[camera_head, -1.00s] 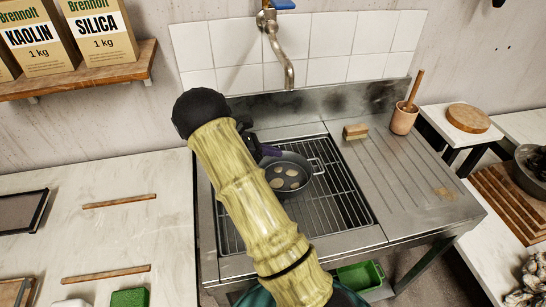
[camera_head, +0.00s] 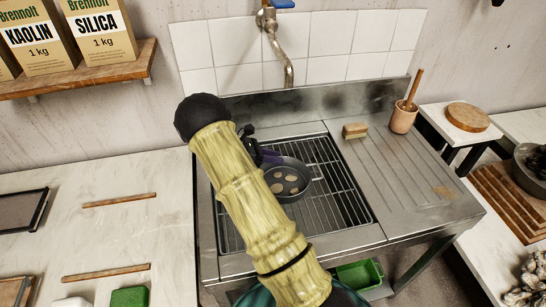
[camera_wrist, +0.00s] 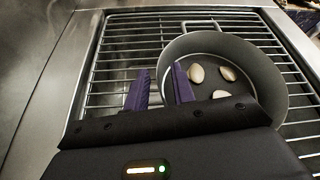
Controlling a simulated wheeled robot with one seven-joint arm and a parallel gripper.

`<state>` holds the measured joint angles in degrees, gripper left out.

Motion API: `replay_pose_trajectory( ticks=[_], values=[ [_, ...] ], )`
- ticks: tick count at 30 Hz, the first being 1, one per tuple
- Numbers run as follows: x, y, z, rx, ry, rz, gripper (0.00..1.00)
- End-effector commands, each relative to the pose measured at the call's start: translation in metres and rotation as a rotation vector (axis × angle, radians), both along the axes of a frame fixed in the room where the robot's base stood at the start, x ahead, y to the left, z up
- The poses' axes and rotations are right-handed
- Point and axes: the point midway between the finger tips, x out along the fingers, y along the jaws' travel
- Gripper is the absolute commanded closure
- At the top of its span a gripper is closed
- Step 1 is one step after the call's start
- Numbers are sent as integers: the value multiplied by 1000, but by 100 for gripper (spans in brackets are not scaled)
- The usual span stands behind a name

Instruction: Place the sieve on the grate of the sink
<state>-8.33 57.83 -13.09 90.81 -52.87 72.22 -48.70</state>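The sieve (camera_head: 287,197) is a round dark grey pan with several pale pebble-like pieces in it. It appears to rest level on the grate (camera_head: 345,199) of the sink, and it also shows in the wrist view (camera_wrist: 268,82). My gripper (camera_wrist: 160,80) has two purple fingers at the sieve's near left wall. The right finger is inside the rim and the left one outside. The fingers stand apart with a visible gap, so the gripper looks open around the wall. In the head view my arm hides the grate's left part and most of the gripper.
A brush (camera_head: 355,131) and a terracotta pot (camera_head: 403,118) with a wooden handle stand on the ribbed drainboard (camera_head: 400,180) to the right. The faucet (camera_head: 280,45) hangs above the back of the sink. A pale worktop (camera_head: 110,240) lies to the left.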

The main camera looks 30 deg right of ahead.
Motion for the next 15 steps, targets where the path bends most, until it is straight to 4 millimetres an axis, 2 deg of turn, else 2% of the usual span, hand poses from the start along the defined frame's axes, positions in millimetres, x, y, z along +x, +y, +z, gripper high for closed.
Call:
replay_pose_trajectory(
  ticks=[5, 15],
  values=[
    [5, 10, 6, 0, -2, 4, 75],
    [24, 66, 31, 1, -3, 6, 75]
  ],
)
